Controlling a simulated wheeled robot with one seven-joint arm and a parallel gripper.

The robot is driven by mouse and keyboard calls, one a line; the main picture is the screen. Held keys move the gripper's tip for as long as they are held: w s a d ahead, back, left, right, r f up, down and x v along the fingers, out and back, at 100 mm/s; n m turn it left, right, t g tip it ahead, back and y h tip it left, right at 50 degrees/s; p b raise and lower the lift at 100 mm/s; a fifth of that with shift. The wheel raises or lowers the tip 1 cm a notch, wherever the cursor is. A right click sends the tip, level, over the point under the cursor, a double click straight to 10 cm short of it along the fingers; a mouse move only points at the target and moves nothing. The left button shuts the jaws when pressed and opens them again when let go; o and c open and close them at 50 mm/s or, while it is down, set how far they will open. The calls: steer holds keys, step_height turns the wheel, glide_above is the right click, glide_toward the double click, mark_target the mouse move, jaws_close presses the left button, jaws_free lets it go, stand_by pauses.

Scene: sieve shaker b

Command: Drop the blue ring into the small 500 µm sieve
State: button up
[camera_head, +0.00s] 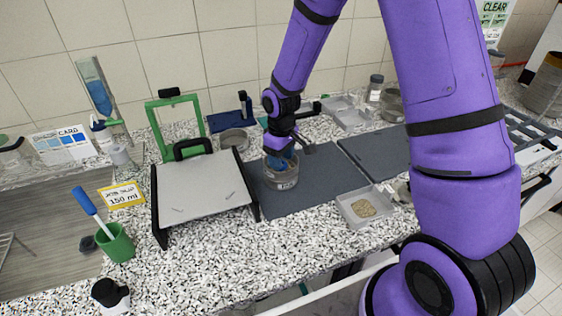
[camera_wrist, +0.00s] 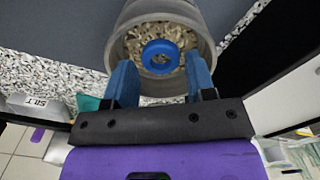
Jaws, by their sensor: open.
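The small round metal sieve (camera_head: 285,183) stands on the dark grey mat, below my gripper. In the wrist view the sieve (camera_wrist: 118,48) is seen from above, with pale chips or grains inside. The blue ring (camera_wrist: 147,54) is within the sieve's rim and appears to lie on the grains. My gripper (camera_wrist: 160,62) is open, its two blue fingers at the sieve's near rim, one on each side of the ring with gaps between. In the head view my gripper (camera_head: 283,160) is over the sieve and the ring cannot be made out. The 500 µm marking is not readable.
A grey board with black handles (camera_head: 203,187) stands left of the sieve. A clear tray of grains (camera_head: 363,208) lies to the right. Another round pan (camera_head: 234,141) and a green frame (camera_head: 157,128) are behind. The mat (camera_head: 318,185) is bare right of the sieve.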

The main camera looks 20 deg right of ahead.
step_height(320, 180, up, 11)
steer(key=s+d+r+m+t, duration=0.35)
steer(key=s+r, duration=0.85)
steer(key=r, duration=0.4)
steer(key=s+d+r+m+t, duration=0.1)
steer(key=s+r, duration=0.1)
steer(key=s, duration=0.5)
steer(key=s+d+r+m, duration=0.2)
steer(key=s+r, duration=0.1)
steer(key=s, duration=0.5)
steer(key=shift+d+t, duration=0.15)
steer(key=shift+t, duration=0.2)
